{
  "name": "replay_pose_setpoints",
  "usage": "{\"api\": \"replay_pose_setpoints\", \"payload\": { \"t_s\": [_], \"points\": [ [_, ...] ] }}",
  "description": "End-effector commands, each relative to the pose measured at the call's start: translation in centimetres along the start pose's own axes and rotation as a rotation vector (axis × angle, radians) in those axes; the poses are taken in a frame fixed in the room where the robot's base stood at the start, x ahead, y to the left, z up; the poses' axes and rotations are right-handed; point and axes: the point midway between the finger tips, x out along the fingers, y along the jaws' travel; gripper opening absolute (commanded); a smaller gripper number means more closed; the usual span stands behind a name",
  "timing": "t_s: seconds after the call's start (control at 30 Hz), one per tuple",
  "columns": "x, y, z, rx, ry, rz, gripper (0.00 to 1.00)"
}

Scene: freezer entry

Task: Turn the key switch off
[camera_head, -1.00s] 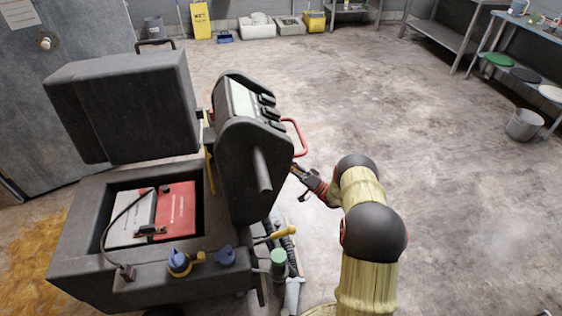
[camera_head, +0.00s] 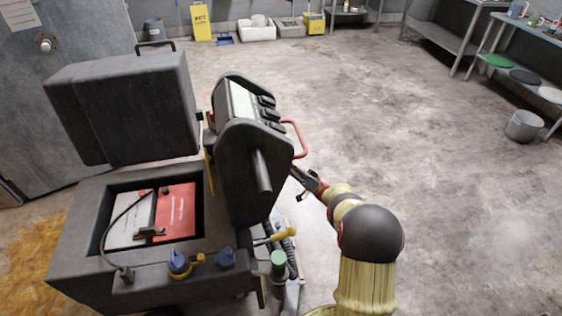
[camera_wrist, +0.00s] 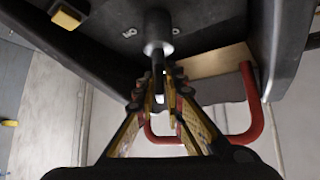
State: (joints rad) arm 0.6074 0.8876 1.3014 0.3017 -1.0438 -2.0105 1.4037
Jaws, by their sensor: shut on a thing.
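In the head view my gripper (camera_head: 301,180) reaches in from the right to the side of the console (camera_head: 255,150). The key switch is hidden there behind the console. The fingers cover part of the key, and I cannot read its turned position.
A red bar handle (camera_wrist: 247,115) is close right of my fingers; it also shows in the head view (camera_head: 299,137). A yellow button block (camera_wrist: 69,14) is at upper left. The battery bay (camera_head: 80,245) lies left. Open floor (camera_head: 420,130) is right.

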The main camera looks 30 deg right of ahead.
Motion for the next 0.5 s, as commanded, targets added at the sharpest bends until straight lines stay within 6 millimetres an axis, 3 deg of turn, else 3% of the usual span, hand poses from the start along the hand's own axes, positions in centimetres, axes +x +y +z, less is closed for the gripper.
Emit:
{"api": "replay_pose_setpoints", "payload": {
  "t_s": [0.47,0.5],
  "points": [
    [-0.31,0.15,0.43,0.003,0.000,0.004,0.00],
    [-0.31,0.15,0.43,0.003,0.000,0.004,0.11]
  ]
}}
